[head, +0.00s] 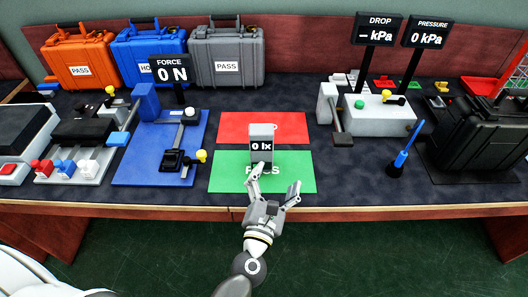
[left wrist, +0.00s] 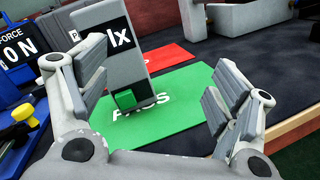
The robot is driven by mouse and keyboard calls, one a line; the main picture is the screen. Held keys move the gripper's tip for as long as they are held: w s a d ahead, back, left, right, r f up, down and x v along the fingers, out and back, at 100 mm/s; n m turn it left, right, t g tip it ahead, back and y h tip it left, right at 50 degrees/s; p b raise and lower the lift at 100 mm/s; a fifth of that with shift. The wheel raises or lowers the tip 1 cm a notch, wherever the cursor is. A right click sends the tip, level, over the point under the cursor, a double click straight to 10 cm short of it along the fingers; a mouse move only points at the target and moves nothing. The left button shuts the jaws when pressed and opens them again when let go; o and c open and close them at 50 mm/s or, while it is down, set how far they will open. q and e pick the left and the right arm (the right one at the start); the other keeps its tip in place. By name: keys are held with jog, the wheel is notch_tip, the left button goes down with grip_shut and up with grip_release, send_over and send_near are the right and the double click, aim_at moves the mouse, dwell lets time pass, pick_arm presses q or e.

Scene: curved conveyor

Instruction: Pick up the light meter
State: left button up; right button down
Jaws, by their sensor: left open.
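The light meter (head: 261,148) is a small grey upright box with a black "0 lx" display. It stands on the green PASS mat (head: 230,172), near the edge by the red mat. In the left wrist view the light meter (left wrist: 121,70) stands between the fingers, nearer the left finger, with a green button low on its face. My left gripper (head: 274,180) is open and empty, just in front of the meter, with its fingers reaching over the mat. In the head view the left fingertip overlaps the meter's lower part; I cannot tell whether they touch. My right gripper is not in view.
The red mat (head: 283,124) lies behind the green one. A blue force stand (head: 133,160) is at the left, a pressure rig (head: 378,120) at the right. Orange, blue and grey cases line the back.

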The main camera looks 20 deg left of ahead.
aim_at(262, 157)
pick_arm(q)
jog(key=n+y, duration=0.1)
jog(key=n, duration=0.1)
jog(key=a+n+y, duration=0.1)
jog(key=n, duration=0.1)
jog(key=a+f+n+y, duration=0.1)
jog(key=n, duration=0.1)
jog(key=shift+a+g, duration=0.1)
jog(key=shift+g, duration=0.2)
jog(key=shift+s+a+f+n+g+y, duration=0.1)
jog(key=shift+a+f+n+g+y, duration=0.15)
jog(key=shift+n+y, duration=0.3)
jog(key=shift+a+f+n+g+y, duration=0.15)
jog(key=shift+a+n+y, duration=0.15)
jog(key=shift+n, duration=0.35)
jog(key=shift+w+a, duration=0.1)
jog(key=shift+w, duration=0.2)
jog(key=x, duration=0.4)
jog(key=shift+w+a, duration=0.1)
jog(key=shift+w, duration=0.15)
jog(key=shift+p+x, duration=0.6)
jog(key=shift+x, duration=2.2)
jog(key=shift+s+a+r, duration=0.1)
jog(key=shift+r, duration=0.05)
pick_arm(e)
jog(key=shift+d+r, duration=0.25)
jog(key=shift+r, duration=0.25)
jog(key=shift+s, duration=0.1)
